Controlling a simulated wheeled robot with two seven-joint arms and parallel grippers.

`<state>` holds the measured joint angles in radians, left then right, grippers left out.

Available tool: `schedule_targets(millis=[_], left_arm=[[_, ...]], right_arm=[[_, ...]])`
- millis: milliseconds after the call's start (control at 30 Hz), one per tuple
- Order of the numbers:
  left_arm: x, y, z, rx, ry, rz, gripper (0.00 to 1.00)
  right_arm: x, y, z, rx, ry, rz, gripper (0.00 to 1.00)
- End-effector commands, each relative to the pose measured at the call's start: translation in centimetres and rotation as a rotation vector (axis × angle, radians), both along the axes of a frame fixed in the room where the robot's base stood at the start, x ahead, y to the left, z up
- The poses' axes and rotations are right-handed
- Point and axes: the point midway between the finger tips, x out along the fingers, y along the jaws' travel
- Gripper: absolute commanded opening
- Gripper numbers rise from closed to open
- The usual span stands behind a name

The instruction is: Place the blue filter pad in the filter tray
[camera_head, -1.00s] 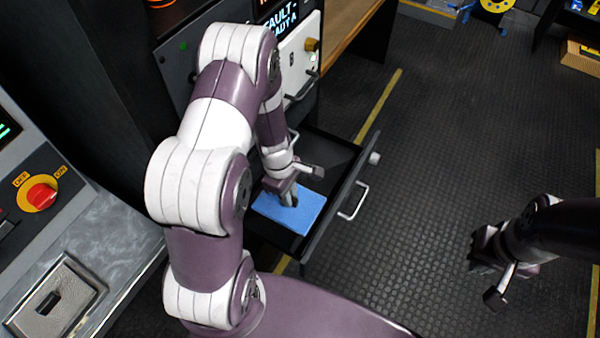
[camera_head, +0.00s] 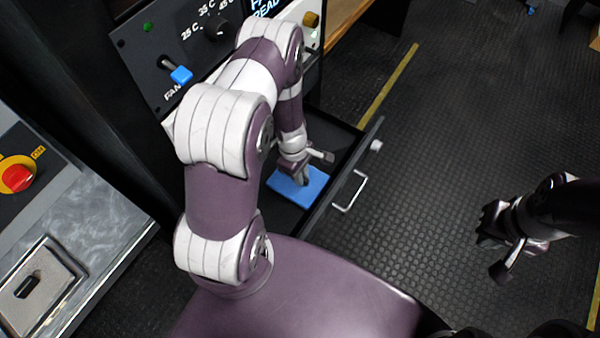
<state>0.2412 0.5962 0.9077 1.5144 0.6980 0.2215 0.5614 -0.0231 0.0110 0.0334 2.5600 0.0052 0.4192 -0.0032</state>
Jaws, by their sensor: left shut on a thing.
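The blue filter pad (camera_head: 312,189) is a flat blue rectangle at the front right part of the open black filter tray (camera_head: 283,212). The tray is pulled out of the rack like a drawer, with a silver handle (camera_head: 351,192) on its front. My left gripper (camera_head: 303,180) points down over the pad and is shut on it. The pad lies within the tray's outline; I cannot tell whether it touches the floor of the tray. My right gripper (camera_head: 493,252) hangs over the floor at the right, away from the tray; its fingertips are dark and unclear.
The rack panel (camera_head: 150,60) with a blue-tipped fan switch (camera_head: 181,75) rises behind my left arm. A console with a red knob (camera_head: 17,178) stands at the left. The dark floor (camera_head: 420,150) right of the tray is clear.

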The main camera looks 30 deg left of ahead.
Motion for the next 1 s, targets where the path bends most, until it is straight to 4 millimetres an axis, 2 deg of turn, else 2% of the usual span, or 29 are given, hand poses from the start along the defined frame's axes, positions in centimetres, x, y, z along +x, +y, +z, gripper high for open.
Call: schedule_targets(millis=[300,333,400,667,767,1000], left_arm=[[0.0,0.0,-0.4,0.000,0.000,0.000,0.00],[0.0,0.0,-0.2,0.000,-0.001,0.000,0.26],[0.0,0.0,-0.2,0.000,0.000,0.000,0.42],[0.0,0.0,0.0,0.000,-0.001,0.000,0.42],[0.1,0.1,1.1,0.000,-0.003,0.001,0.42],[0.2,0.9,6.1,0.000,-0.002,0.001,0.42]], right_arm=[[0.0,0.0,-0.4,0.000,0.000,0.000,0.00],[0.0,0.0,-0.3,0.000,0.000,0.000,0.00],[0.0,0.0,-0.2,0.000,0.000,0.000,0.00],[0.0,0.0,-0.1,0.000,0.000,0.000,0.00],[0.0,0.0,0.4,0.000,0.000,0.000,0.00],[0.0,0.0,1.2,0.000,0.000,0.000,0.00]])
